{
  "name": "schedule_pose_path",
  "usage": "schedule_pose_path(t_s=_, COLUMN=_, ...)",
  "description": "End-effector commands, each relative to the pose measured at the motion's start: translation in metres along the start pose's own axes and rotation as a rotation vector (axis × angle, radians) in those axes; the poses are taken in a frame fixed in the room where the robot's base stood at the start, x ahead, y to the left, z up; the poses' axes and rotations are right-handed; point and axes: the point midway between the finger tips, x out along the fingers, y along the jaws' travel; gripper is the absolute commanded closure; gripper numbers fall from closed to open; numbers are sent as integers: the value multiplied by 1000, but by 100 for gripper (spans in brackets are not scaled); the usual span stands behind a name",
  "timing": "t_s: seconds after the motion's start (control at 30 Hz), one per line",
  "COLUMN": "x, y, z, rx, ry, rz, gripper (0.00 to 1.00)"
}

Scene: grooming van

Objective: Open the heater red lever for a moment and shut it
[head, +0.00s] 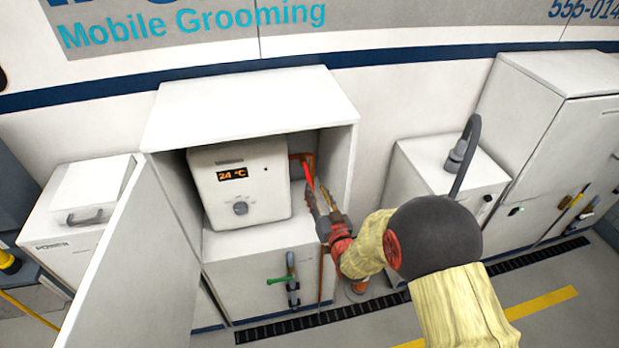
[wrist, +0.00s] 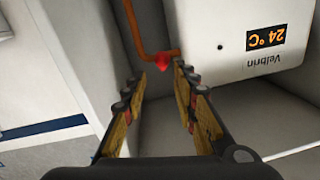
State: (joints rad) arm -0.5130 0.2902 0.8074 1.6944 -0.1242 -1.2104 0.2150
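The heater (head: 240,185) is a white box with a 24 °C display and a knob, inside an open white cabinet. Its display also shows upside down in the wrist view (wrist: 265,38). The red lever (head: 308,175) is on the copper pipe at the heater's right side. In the wrist view the red lever (wrist: 163,62) shows beyond and between my fingertips. My gripper (head: 325,200) reaches into the cabinet's right side. In the wrist view my gripper (wrist: 160,72) is open, its fingers apart with nothing held between them. I cannot tell whether a fingertip touches the lever.
The cabinet door (head: 135,265) stands open at the left. The cabinet's right wall (head: 340,170) is close to my gripper. A green-handled valve (head: 281,280) is on the front below the heater. A white unit with a grey hose (head: 470,150) stands to the right.

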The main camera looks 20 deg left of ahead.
Motion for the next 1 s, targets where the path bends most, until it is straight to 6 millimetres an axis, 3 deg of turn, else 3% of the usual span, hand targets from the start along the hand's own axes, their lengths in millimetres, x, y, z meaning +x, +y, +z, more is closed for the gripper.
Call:
schedule_pose_path(t_s=0.17, x=8, y=-5, z=5, rx=4, ry=14, rz=-12, gripper=71)
schedule_pose_path(t_s=0.6, x=68, y=-5, z=5, rx=4, ry=12, rz=-10, gripper=71)
schedule_pose_path(t_s=1.0, x=78, y=-5, z=4, rx=4, ry=12, rz=-10, gripper=71)
